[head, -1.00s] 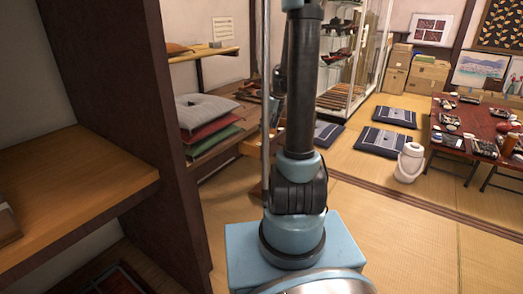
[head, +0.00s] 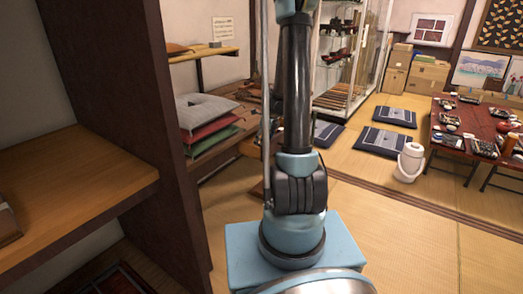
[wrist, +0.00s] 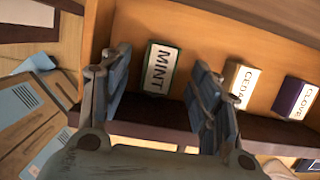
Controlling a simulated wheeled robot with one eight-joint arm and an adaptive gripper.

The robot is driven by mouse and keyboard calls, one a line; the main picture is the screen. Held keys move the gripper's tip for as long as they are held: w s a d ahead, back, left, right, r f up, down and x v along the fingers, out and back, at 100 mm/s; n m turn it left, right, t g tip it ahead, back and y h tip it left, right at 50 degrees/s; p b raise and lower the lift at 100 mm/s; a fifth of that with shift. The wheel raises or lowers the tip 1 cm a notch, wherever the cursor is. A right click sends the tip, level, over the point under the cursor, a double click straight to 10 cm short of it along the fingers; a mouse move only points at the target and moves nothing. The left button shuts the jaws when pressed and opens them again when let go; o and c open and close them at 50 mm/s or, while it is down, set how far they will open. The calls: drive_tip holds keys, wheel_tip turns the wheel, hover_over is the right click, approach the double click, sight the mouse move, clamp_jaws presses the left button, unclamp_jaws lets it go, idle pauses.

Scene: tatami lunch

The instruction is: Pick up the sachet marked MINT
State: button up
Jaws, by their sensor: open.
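In the wrist view the sachet marked MINT (wrist: 161,69), white-faced with a green border, stands in a wooden shelf compartment. It lies between and beyond the two fingertips of my gripper (wrist: 160,85). My gripper is open, with a finger on each side of the sachet in the picture and nothing held. I cannot tell how deep the fingers reach relative to the sachet. The sachet does not show in the head view, where only my arm is seen and my gripper is out of sight.
In the wrist view, sachets marked CEDAR (wrist: 240,83) and CLOVE (wrist: 296,98) stand to the right of MINT. A dark shelf edge (wrist: 262,130) runs below them. In the head view, a dark wooden post (head: 150,130) and shelf (head: 75,185) stand left of my arm.

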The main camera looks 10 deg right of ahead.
drive_tip(key=shift+x, duration=0.95)
drive_tip(key=c, duration=0.9)
